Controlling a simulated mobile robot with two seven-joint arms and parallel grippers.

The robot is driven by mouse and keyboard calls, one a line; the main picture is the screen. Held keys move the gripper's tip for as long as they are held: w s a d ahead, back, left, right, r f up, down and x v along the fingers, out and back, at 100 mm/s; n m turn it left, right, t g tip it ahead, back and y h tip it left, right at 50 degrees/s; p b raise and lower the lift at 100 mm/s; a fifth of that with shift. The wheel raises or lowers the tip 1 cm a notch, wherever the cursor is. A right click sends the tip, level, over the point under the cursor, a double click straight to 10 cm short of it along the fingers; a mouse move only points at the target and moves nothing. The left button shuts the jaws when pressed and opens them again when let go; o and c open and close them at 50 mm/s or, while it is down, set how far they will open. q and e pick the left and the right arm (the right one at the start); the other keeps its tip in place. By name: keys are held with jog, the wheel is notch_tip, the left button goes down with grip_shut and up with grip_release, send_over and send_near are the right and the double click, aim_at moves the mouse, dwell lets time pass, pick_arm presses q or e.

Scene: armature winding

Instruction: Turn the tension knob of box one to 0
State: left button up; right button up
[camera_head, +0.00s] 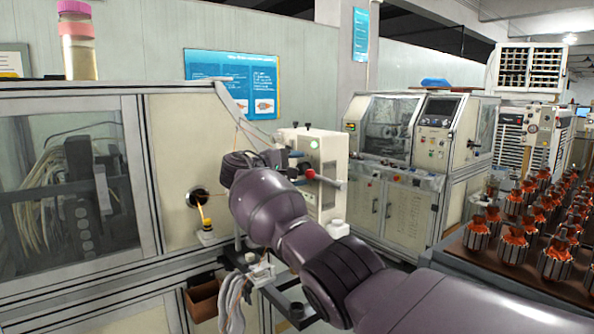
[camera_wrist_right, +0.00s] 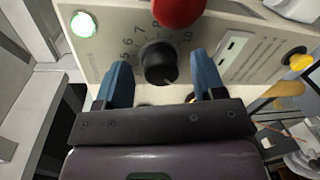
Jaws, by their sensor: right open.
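The cream tension box (camera_head: 331,157) stands beside the winding machine in the head view, with a green lamp and a red knob on its face. In the right wrist view the panel of the box (camera_wrist_right: 120,25) fills the upper part. Its black tension knob (camera_wrist_right: 158,62) sits on a dial with numbers from about 5 to 10 showing. The knob's pointer is too small to read. My right gripper (camera_wrist_right: 162,80) is open, with one blue finger on each side of the knob, apart from it.
A red ball-shaped knob (camera_wrist_right: 178,8) is close above the dial, the lit green lamp (camera_wrist_right: 83,24) is to its left, and a yellow button (camera_wrist_right: 300,61) is to the right. Several copper-wound armatures (camera_head: 515,240) stand on a table at the right of the head view.

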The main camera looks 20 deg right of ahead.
jog(key=b+v, duration=0.2)
jog(key=v, duration=0.8)
jog(key=shift+a, duration=0.35)
jog(key=shift+r, duration=0.1)
